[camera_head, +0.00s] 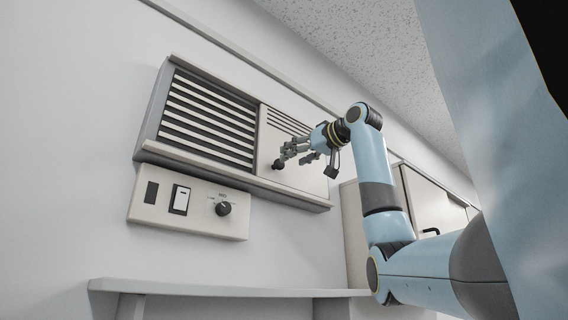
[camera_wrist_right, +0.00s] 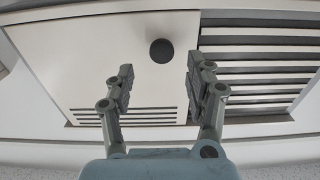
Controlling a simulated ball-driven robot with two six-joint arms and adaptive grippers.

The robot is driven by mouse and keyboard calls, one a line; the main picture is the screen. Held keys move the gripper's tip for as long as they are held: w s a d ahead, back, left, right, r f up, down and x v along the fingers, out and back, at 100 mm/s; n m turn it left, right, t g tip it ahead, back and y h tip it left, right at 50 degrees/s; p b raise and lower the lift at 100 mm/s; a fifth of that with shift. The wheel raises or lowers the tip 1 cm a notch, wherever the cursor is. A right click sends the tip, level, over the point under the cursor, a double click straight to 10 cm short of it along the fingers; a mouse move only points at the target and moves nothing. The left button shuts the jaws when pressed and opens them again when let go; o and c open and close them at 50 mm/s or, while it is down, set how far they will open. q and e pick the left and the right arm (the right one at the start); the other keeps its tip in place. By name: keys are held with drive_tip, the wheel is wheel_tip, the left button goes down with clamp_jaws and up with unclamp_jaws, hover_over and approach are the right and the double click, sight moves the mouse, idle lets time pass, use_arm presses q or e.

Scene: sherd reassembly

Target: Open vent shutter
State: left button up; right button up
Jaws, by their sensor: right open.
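The vent (camera_head: 208,118) is mounted on the wall, with dark gaps between pale slats on its left part. The cream vent shutter (camera_head: 290,178) covers its right part and carries a round dark knob (camera_head: 277,165). My right gripper (camera_head: 294,157) is open and empty in front of the shutter, close to the knob. In the right wrist view the shutter (camera_wrist_right: 90,60) shows upside down, and the knob (camera_wrist_right: 161,50) lies between the lines of the open fingers (camera_wrist_right: 159,74), just past their tips. I cannot tell whether they touch it. My left gripper is out of view.
A control panel (camera_head: 145,213) with a switch (camera_head: 180,199) and a dial (camera_head: 222,208) sits on the wall below the vent. A pale shelf (camera_head: 220,290) runs along the bottom. A cabinet (camera_head: 425,205) with a dark handle stands at the right.

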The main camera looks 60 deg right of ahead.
drive_tip(key=v, duration=0.5)
idle(0.6)
